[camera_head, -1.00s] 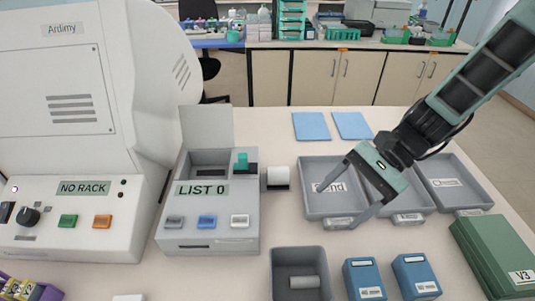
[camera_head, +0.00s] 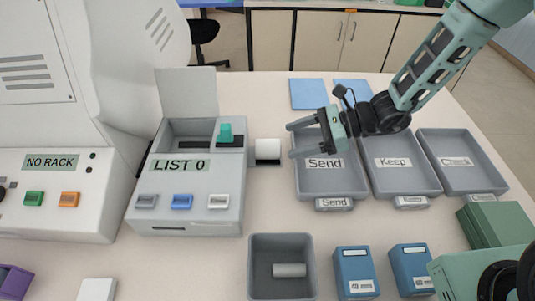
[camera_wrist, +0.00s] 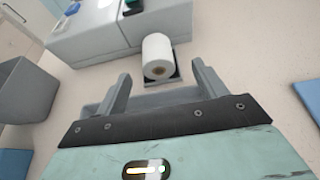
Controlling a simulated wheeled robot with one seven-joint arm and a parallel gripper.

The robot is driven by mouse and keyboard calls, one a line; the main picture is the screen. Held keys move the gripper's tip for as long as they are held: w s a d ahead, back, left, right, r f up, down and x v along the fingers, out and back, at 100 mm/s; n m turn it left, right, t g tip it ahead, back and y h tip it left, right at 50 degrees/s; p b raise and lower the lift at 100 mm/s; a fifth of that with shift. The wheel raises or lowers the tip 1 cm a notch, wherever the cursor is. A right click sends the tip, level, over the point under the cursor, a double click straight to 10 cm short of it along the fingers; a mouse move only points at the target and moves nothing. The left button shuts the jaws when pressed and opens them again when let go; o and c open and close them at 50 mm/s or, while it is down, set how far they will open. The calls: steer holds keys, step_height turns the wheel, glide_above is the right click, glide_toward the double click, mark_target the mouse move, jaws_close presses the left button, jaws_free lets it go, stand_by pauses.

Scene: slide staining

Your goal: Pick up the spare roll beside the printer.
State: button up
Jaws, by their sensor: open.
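The spare roll (camera_head: 268,148) is a white paper roll sitting in a small dark holder just right of the printer (camera_head: 188,190), which is grey with its lid up and reads "LIST 0". My gripper (camera_head: 291,140) is open and empty, a little right of the roll and over the far left part of the "Send" tray, with its fingers pointing left toward the roll. In the wrist view the roll (camera_wrist: 157,55) is ahead, between and beyond the two open fingertips, with its end face toward the camera. The fingers do not appear to touch it.
Grey trays labelled "Send" (camera_head: 330,188) and "Keep" (camera_head: 408,185) lie below and right of my gripper, with a third tray beyond. A grey bin (camera_head: 282,238) holding a pale cylinder stands in front. Blue boxes (camera_head: 355,272) stand beside it.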

mark_target(270, 147)
steer(key=shift+b+x, duration=0.3)
steer(key=shift+x, duration=0.9)
steer(key=b+x, duration=0.1)
steer(key=x, duration=0.1)
steer(key=b+x, duration=0.1)
steer(key=x, duration=0.2)
steer(key=shift+s, duration=0.2)
steer(key=c, duration=1.1)
steer(key=shift+r, duration=0.1)
